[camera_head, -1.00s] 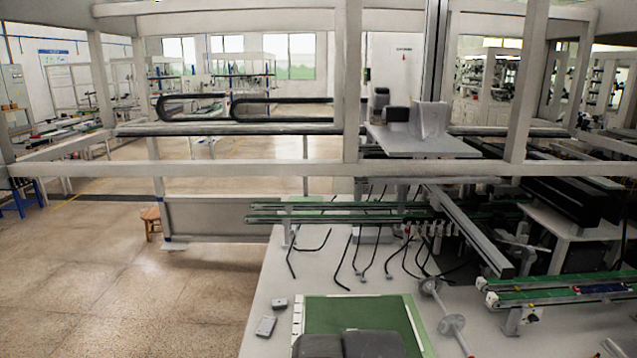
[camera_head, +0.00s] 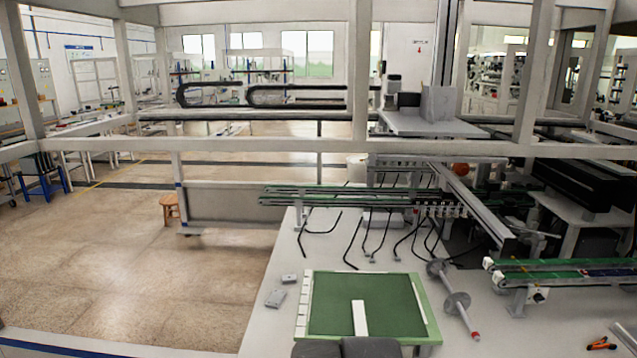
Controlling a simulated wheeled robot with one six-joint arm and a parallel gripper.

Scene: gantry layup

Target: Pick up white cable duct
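A short plain white bar (camera_head: 359,318), which looks like the white cable duct, lies on the green mat (camera_head: 335,290) on the white table. Its near end is close to dark grey rounded parts at the bottom edge, which seem to be my own arm. A segmented white strip (camera_head: 303,306) runs along the mat's left edge; I cannot rule out that this is the duct. No gripper fingers show in this view, so I cannot see whether anything is held.
Two small grey boxes (camera_head: 276,298) lie left of the mat. A rod with discs (camera_head: 455,301) lies to its right. Green rails (camera_head: 350,196) with hanging black cables stand behind. An orange-handled tool (camera_head: 598,342) lies at right. A gantry beam (camera_head: 300,145) crosses the view.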

